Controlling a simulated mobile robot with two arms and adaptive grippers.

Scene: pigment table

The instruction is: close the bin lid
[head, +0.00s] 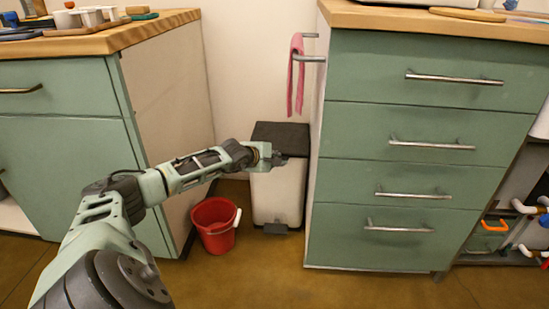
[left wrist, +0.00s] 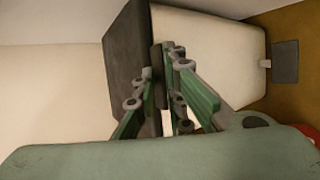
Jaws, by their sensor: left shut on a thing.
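The bin (head: 277,196) is a white box with a dark lid (head: 281,134), standing on the floor in the gap between two cabinets. The lid appears down over the top of the bin; I cannot tell whether a small gap remains. My left gripper (head: 281,158) is at the front edge of the lid. In the left wrist view, the fingers (left wrist: 168,50) are closed together at the border between the dark lid (left wrist: 127,50) and the white bin body (left wrist: 205,55), shut on the lid's edge. A dark pedal (head: 275,228) is at the bin's foot. My right gripper is not seen.
A red bucket (head: 214,225) stands on the floor left of the bin, below my left arm. A green drawer cabinet (head: 415,150) is close on the right, with a pink towel (head: 296,75) on its side rail. Another cabinet (head: 60,165) is on the left.

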